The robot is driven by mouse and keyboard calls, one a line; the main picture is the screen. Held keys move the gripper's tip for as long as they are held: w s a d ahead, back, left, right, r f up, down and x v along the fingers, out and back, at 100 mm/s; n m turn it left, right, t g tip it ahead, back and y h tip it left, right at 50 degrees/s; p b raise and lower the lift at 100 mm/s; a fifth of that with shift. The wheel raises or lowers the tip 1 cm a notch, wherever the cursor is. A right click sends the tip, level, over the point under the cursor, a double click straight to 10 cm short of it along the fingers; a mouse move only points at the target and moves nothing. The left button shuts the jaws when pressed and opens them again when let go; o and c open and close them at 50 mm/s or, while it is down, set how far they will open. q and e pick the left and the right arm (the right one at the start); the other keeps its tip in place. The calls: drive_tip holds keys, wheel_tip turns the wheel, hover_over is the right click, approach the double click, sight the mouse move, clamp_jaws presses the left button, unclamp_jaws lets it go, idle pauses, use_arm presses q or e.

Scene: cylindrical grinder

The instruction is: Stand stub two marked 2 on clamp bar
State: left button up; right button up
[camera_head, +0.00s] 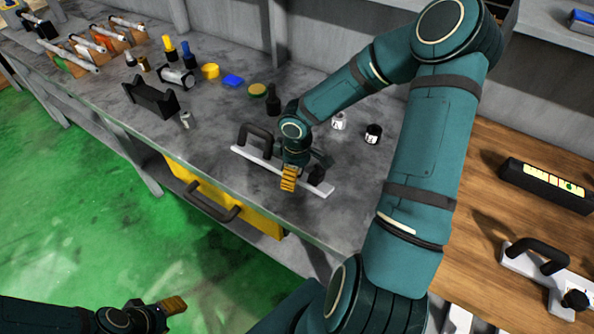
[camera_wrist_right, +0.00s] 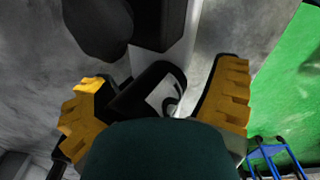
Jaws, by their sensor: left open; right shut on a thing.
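A white clamp bar (camera_head: 243,153) with a black arched handle (camera_head: 257,133) and a black knob (camera_head: 317,175) lies on the grey bench. My right gripper (camera_head: 289,178) is over the bar between handle and knob, shut on a stub. In the right wrist view this black stub (camera_wrist_right: 150,90) with a white label sits between the yellow fingers (camera_wrist_right: 160,105), close to the bar (camera_wrist_right: 190,45); its number is not readable, and I cannot tell whether it touches the bar. My left gripper (camera_head: 160,308) is open and empty over the green floor.
Two other stubs with white labels, one pale (camera_head: 338,121) and one black (camera_head: 373,133), stand behind the bar. A similar clamp bar (camera_head: 528,272) lies on the wooden bench. A black V-shaped rest (camera_head: 150,100) and several small parts stand left of the bar.

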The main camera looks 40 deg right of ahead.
drive_tip(key=shift+s+a+f+p, duration=0.1)
drive_tip(key=shift+s+a+p, duration=0.2)
drive_tip(key=shift+a+p, duration=0.1)
drive_tip(key=r+p, duration=0.1)
drive_tip(key=r, duration=0.3)
drive_tip(key=r+p, duration=0.2)
drive_tip(key=r, duration=0.2)
drive_tip(key=r+p, duration=0.1)
drive_tip(key=r, duration=0.3)
drive_tip(key=shift+w+d+r, duration=0.15)
drive_tip(key=shift+w+d, duration=0.05)
drive_tip(key=shift+w, duration=0.05)
drive_tip(key=a+f+m+y, duration=0.25)
drive_tip(key=a+f, duration=0.25)
drive_tip(key=a, duration=0.5)
drive_tip(key=a+f+m+y, duration=0.1)
drive_tip(key=a+f+y, duration=0.3)
drive_tip(key=a, duration=0.6)
drive_tip(key=s+a+f+m+t+h, duration=0.1)
drive_tip(key=s+a+f+m+h, duration=0.1)
drive_tip(key=f, duration=0.6)
drive_tip(key=s+a+m, duration=0.1)
drive_tip(key=s+a, duration=0.1)
drive_tip(key=s, duration=0.1)
drive_tip(key=shift+s+a+m, duration=0.35)
drive_tip(key=shift+s, duration=0.05)
drive_tip(key=shift+d+h, duration=0.1)
drive_tip(key=shift+h, duration=0.15)
